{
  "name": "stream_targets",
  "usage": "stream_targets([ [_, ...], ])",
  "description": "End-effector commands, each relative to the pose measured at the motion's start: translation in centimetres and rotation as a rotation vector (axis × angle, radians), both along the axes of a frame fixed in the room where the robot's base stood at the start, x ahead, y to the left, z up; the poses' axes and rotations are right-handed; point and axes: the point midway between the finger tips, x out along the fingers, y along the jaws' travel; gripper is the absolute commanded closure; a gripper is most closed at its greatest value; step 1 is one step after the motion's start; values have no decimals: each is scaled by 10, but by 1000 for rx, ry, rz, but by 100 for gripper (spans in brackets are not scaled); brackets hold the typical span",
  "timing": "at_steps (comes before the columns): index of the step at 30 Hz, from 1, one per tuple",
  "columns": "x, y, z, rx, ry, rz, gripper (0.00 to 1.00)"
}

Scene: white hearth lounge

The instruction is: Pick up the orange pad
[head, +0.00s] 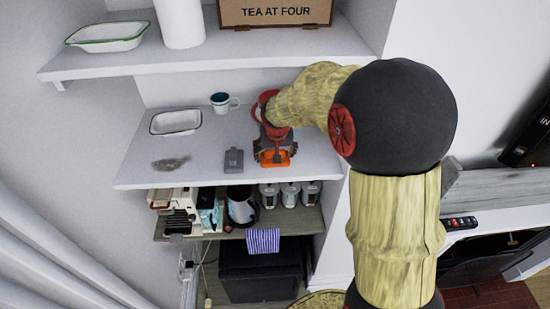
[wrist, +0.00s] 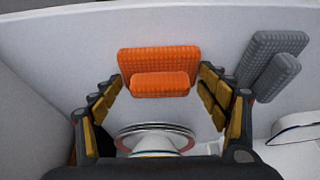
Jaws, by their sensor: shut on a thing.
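The orange pad (head: 275,158) is near the front edge of the white middle shelf. In the wrist view the pad (wrist: 158,62) is a ribbed orange block with a smaller raised block on its near side. My gripper (head: 274,152) comes down over it from above. In the wrist view my gripper (wrist: 160,78) has one fingertip at each end of the pad and is shut on it. I cannot tell whether the pad still touches the shelf. A similar grey pad (head: 234,160) lies just left of it in the head view, and right of it in the wrist view (wrist: 270,62).
A white dark-rimmed tray (head: 175,122) and a mug (head: 220,101) stand farther back. A grey patch (head: 171,163) lies left. In the wrist view a round, rimmed white thing (wrist: 155,140) shows between the fingers. An upper shelf (head: 215,58) overhangs the back.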

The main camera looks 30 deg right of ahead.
Motion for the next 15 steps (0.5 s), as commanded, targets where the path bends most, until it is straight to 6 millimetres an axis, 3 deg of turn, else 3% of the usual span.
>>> stream_targets([
  [6,0,0,0,0,0,0,54],
  [15,1,0,6,0,-2,-1,54],
])
